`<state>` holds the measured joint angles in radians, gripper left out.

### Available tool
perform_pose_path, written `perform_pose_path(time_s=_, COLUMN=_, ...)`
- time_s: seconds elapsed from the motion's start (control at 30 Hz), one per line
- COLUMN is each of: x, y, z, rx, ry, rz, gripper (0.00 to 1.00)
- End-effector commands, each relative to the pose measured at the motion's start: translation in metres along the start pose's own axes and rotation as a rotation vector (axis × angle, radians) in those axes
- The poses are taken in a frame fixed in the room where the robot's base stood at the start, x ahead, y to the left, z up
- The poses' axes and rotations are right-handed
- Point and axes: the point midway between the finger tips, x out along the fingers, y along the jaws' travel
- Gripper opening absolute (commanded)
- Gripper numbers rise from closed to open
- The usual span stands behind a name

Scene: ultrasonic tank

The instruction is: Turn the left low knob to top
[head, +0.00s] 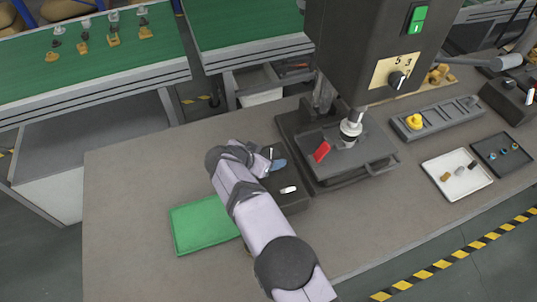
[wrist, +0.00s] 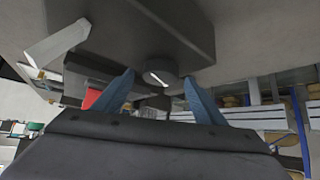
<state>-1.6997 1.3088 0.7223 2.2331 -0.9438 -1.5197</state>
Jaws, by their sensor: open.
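A dark box (head: 290,201) stands on the bench beside my arm, with a white handle (head: 289,189) on it. In the wrist view, the dark box (wrist: 185,25) fills the top and carries a round dark knob (wrist: 160,70) with a white line. The line slants across the knob's face. A white bar-shaped handle (wrist: 57,43) is to its left. My gripper (wrist: 160,78) is open, its blue fingers on either side of the round knob, with gaps visible. In the head view, my gripper (head: 279,164) is at the box; the arm hides part of it.
A press-like machine (head: 365,50) with a red piece (head: 322,151) at its base stands just right of the box. A green mat (head: 200,222) lies left. A grey rack (head: 440,117) and a white tray (head: 457,181) are farther right.

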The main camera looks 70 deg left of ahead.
Motion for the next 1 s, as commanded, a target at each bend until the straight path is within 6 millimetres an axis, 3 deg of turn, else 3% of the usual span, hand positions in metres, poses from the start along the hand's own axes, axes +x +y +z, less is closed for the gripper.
perform_pose_path(time_s=0.6, x=-0.063, y=-0.001, z=-0.001, rx=0.003, ry=0.003, rz=-0.004, gripper=0.65)
perform_pose_path(time_s=1.0, x=-0.069, y=0.0, z=-0.002, rx=0.003, ry=0.003, rz=-0.002, gripper=0.65)
